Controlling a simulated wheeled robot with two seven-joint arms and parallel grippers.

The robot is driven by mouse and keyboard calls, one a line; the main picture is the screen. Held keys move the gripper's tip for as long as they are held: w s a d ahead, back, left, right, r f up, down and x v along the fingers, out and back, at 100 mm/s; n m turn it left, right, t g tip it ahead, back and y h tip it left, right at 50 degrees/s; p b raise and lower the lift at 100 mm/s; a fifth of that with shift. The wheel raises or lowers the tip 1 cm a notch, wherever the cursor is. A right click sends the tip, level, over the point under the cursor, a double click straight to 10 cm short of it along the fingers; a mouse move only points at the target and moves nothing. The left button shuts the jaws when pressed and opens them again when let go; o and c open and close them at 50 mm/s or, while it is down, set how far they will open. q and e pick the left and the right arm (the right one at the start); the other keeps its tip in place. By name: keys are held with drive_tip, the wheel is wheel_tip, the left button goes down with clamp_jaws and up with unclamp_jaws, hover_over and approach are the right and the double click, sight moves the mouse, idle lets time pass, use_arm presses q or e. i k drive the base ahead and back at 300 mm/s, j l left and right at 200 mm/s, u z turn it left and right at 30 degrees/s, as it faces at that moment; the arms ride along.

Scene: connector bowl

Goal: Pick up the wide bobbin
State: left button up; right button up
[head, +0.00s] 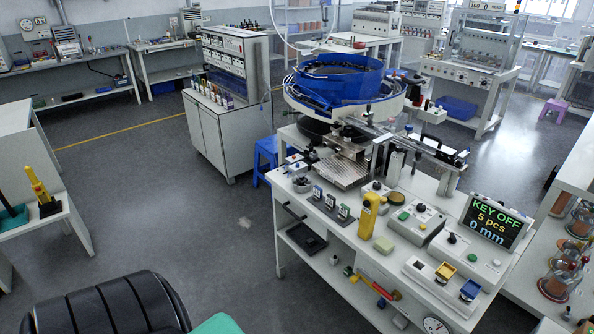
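I cannot pick out a wide bobbin with certainty. On the white workbench (300,205) a small round olive-brown piece (397,198) lies behind a grey control box (418,224). On the right-hand shelf unit stand several clear round items with orange-brown parts, one of them low down (553,288); they are too small to tell what they are. Neither my left nor my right gripper shows in the head view.
A blue bowl feeder (338,80) stands at the workbench's back. A yellow upright device (369,215) and a display reading "KEY OFF, 5 pcs, 0 mm" (492,222) are on top. A black ribbed object (110,308) fills the bottom left. Grey floor (190,240) is clear left of the workbench.

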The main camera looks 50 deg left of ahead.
sight(302, 179)
drive_tip(key=u, duration=1.45)
drive_tip(key=i+j+z, duration=0.15)
drive_tip(key=z, duration=0.35)
drive_tip(key=i+j+z, duration=0.2)
drive_tip(key=z, duration=0.3)
drive_tip(key=i+j+z, duration=0.15)
drive_tip(key=j, duration=0.25)
drive_tip(key=i+j+z, duration=0.1)
drive_tip(key=j, duration=0.35)
drive_tip(key=i+j+z, duration=0.15)
drive_tip(key=j, duration=0.3)
drive_tip(key=i+j+z, duration=0.1)
drive_tip(key=j, duration=0.4)
drive_tip(key=i+j+z, duration=0.15)
drive_tip(key=j, duration=0.3)
drive_tip(key=i, duration=0.1)
